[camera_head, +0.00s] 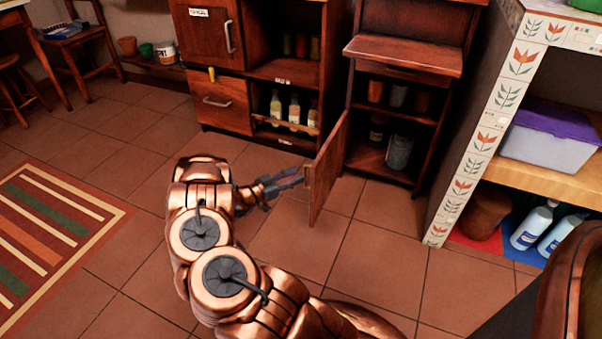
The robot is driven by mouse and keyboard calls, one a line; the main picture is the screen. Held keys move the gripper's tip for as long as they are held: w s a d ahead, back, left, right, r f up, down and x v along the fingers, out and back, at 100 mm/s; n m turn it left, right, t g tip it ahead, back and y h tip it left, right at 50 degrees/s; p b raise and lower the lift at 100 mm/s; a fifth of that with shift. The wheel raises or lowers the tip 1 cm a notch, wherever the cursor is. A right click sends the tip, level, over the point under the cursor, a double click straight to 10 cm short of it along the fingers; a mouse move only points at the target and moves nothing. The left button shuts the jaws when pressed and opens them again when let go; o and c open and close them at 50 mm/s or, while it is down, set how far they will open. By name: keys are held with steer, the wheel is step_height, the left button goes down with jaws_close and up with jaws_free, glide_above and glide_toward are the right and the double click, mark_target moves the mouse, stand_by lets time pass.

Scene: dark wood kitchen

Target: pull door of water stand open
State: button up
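The water stand (403,62) is a dark wood unit right of centre. Its lower door (327,172) stands swung out from the left side, so the inside shows. Cups sit on its upper inner shelf, and a dark jar and a grey container (399,151) on its lower one. My gripper (298,180) is at the door's left face, by a small light fitting near its free edge. The fingers look close to or touching that fitting. They are too small and dark to tell whether they are open or shut.
A wooden cabinet (222,98) with bottles (294,111) stands left of the stand. A tiled shelf unit (487,140) with a purple-lidded box (552,137) stands at the right. A striped rug (52,235) lies at the left. Tiled floor in front of the door is clear.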

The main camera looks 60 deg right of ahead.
steer(key=v, duration=0.8)
steer(key=shift+a, duration=0.15)
